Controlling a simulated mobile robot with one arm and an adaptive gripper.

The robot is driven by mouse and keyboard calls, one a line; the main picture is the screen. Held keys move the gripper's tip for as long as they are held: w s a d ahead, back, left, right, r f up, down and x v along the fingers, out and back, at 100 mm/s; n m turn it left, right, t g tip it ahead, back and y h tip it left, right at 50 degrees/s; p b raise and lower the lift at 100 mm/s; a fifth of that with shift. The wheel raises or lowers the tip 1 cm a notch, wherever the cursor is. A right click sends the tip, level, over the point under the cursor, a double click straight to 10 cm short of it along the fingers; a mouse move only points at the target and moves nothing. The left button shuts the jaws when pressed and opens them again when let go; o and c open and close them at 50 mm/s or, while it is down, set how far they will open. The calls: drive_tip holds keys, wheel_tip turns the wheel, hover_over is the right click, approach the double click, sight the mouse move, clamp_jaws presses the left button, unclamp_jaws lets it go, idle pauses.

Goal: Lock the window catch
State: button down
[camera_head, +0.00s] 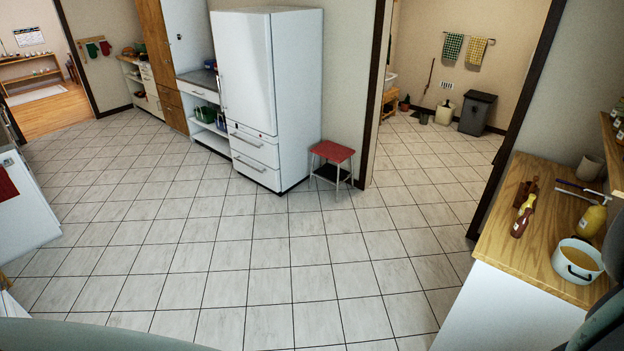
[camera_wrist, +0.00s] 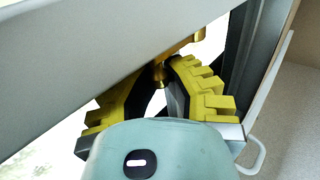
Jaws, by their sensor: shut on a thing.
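The brass window catch (camera_wrist: 187,45) shows in the wrist view, at the upper middle against a grey window frame (camera_wrist: 75,60). Its small brass stem reaches down between my fingertips. My gripper (camera_wrist: 161,74), with yellow ribbed fingers and dark pads, is shut on the catch. The fingers hide part of it, and I cannot tell whether it is locked. Neither the catch nor my gripper shows in the head view.
In the wrist view, a white bar with a looped end (camera_wrist: 255,155) runs along the right. In the head view, a wooden counter (camera_head: 515,235) at right holds a white pot (camera_head: 577,262) and bottles. A red stool (camera_head: 333,151) stands beside the fridge (camera_head: 262,90). The tiled floor is mostly clear.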

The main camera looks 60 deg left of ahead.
drive_tip(key=c, duration=0.9)
unclamp_jaws()
drive_tip(key=shift+s+f, duration=0.15)
drive_tip(key=shift+f, duration=0.05)
drive_tip(key=shift+c, duration=0.2)
drive_tip(key=shift+s, duration=0.1)
drive_tip(key=shift+s, duration=0.2)
drive_tip(key=v, duration=0.7)
drive_tip(key=shift+a, duration=0.3)
